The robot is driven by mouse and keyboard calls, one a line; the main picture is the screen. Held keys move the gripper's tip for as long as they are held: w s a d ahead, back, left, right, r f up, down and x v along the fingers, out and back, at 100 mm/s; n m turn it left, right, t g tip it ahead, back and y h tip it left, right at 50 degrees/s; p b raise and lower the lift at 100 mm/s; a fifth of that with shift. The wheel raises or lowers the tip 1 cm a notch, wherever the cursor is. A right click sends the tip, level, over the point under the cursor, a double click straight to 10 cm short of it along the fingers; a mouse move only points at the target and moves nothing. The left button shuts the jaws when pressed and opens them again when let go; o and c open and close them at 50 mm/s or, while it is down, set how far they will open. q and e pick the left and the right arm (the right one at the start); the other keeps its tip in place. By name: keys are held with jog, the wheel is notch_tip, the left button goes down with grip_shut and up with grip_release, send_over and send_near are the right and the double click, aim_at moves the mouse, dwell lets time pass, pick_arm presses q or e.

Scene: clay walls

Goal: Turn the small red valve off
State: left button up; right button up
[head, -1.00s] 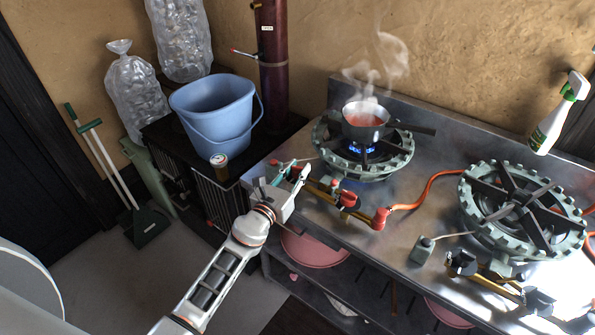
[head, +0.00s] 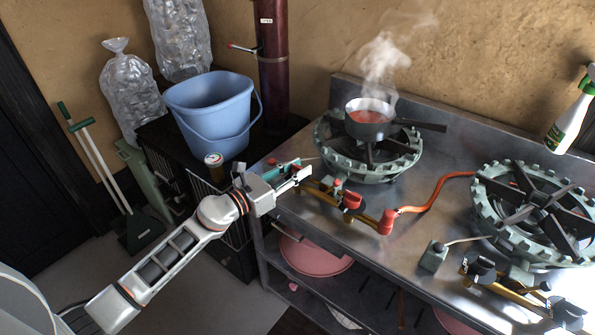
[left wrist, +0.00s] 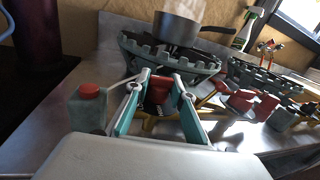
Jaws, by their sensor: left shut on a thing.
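The small red valve (left wrist: 159,88) shows in the left wrist view between the two fingers of my left gripper (left wrist: 160,85). The gripper is shut on it, with teal pads on both sides. In the head view my left gripper (head: 300,175) is at the front left of the steel counter, by the left end of a brass gas pipe (head: 318,191). There the gripper hides most of what it holds. The left burner (head: 368,158) behind it carries a steaming pot (head: 369,118) of red food. No flame shows under the pot. My right gripper is not in view.
Larger red valve parts (head: 351,200) and an orange hose (head: 435,190) lie to the right of the gripper. A red-topped box (left wrist: 88,92) stands to its left in the wrist view. A blue bucket (head: 212,112) and a second burner (head: 535,210) are nearby.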

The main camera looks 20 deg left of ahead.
pick_arm(q)
jog(key=shift+a, duration=0.1)
jog(key=o, duration=1)
jog(key=shift+o, duration=0.2)
jog(key=shift+s+a, duration=0.25)
jog(key=shift+s, duration=0.2)
jog(key=v, duration=1.1)
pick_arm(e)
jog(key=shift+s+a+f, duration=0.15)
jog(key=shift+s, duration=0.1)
